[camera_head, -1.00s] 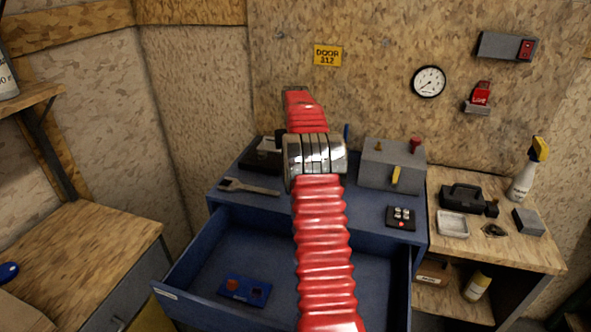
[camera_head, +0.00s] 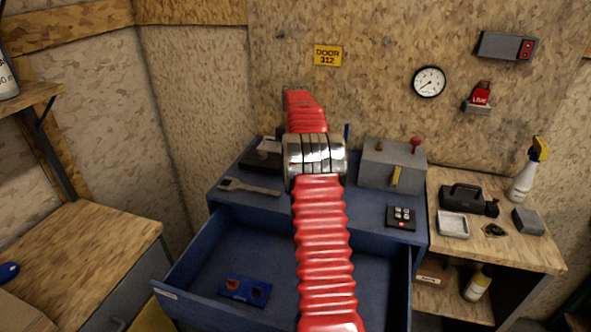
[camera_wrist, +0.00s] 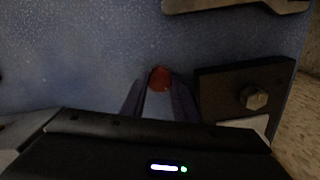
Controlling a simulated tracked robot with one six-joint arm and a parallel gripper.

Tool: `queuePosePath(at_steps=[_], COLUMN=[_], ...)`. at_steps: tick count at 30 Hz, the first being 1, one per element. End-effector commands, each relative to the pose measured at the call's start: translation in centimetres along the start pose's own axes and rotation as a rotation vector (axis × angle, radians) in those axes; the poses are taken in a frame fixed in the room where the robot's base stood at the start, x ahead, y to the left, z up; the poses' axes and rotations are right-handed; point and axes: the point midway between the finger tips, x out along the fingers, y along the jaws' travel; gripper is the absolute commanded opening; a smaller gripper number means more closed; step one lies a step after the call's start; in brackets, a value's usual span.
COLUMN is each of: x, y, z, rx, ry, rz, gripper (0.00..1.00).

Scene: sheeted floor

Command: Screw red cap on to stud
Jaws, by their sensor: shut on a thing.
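The red cap (camera_wrist: 160,78) shows in the wrist view as a small round red top between the fingertips of my gripper (camera_wrist: 160,87). The gripper is shut on it, above a blue surface. To its right is a black plate (camera_wrist: 222,88) with a metal hex-shaped stud (camera_wrist: 255,98) standing on it. The cap and the stud are apart in the picture. In the head view my red arm hides the gripper and the cap. The black plate shows partly there (camera_head: 255,158), at the back left of the blue cabinet top (camera_head: 370,222).
A wrench (camera_head: 250,187) lies on the cabinet top, and its metal edge shows in the wrist view (camera_wrist: 235,5).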

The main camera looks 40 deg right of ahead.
Motion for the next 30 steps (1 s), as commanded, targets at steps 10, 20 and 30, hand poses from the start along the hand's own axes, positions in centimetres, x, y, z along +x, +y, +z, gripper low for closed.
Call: queuePosePath(at_steps=[10,20,30], x=[0.02,0.02,0.03], y=[0.02,0.03,0.04], z=[0.01,0.0,0.0], rx=[0.272,0.533,0.798], ry=[0.0,0.001,0.001], rz=[0.001,0.002,0.002], gripper=[0.0,0.0,0.0])
